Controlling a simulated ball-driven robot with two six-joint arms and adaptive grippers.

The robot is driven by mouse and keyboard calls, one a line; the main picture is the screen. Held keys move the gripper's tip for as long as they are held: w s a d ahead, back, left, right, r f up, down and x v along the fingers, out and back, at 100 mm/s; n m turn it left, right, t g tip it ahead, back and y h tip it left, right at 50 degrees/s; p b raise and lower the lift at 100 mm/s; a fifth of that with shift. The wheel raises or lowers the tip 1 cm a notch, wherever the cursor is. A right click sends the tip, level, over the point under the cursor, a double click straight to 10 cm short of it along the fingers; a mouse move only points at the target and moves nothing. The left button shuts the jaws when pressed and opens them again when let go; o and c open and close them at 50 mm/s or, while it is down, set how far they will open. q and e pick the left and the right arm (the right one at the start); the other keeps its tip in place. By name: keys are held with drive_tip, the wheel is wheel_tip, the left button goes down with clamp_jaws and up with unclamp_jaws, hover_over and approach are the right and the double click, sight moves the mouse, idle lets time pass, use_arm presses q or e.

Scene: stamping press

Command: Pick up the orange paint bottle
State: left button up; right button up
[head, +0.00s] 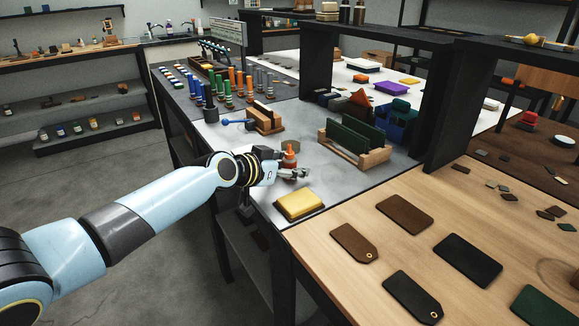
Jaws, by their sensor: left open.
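The orange paint bottle (290,158) stands upright on the grey worktop, with a pointed orange top. My left arm reaches in from the left. My left gripper (296,171) is open at the bottle, low over the worktop. The gripper hides the bottle's lower part, and I cannot tell whether the fingers touch it. My right gripper is not in view.
A yellow pad (300,205) lies just in front of the gripper. A wooden rack with green boards (354,145) stands to the right. A wooden holder (265,118) and a blue-handled tool (236,122) lie behind. Leather tags (405,214) lie on the wooden table at front right.

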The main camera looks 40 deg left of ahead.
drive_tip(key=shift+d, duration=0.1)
use_arm(q)
clamp_jaws()
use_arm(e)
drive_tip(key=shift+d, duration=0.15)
use_arm(q)
drive_tip(key=shift+r, duration=0.15)
